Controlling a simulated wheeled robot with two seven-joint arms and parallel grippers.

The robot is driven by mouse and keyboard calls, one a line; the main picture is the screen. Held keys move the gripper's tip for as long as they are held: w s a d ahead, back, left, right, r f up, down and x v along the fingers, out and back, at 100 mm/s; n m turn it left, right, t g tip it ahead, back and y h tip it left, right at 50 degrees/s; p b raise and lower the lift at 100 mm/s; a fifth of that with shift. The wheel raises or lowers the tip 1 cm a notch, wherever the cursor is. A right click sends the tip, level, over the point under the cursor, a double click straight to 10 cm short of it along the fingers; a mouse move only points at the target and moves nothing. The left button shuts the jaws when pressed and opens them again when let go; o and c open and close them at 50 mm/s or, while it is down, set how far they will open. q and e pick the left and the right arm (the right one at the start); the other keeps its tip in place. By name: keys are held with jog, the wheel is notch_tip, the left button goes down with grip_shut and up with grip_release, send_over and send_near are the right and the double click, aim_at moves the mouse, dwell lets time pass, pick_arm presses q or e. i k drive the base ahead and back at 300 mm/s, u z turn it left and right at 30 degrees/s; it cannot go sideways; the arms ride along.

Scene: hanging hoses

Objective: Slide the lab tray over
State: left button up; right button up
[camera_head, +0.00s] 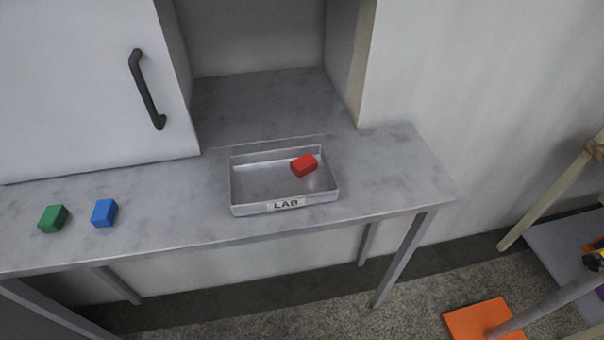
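The lab tray (246,195) is a shallow metal tray with a white "LAB" label on its front wall. It sits on the grey table near the front edge, in front of the open recess. A red block (304,165) lies inside the tray, toward its right back part. Neither my left nor my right gripper is in view.
A green block (53,218) and a blue block (104,213) stand on the grey table (180,193) left of the tray. A white cabinet door (75,80) with a black handle is at left. The recess floor (260,105) and tabletop right of the tray are clear.

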aim_at(263, 181)
jog(key=z, duration=2.1)
jog(key=k, duration=0.5)
jog(key=u, duration=0.65)
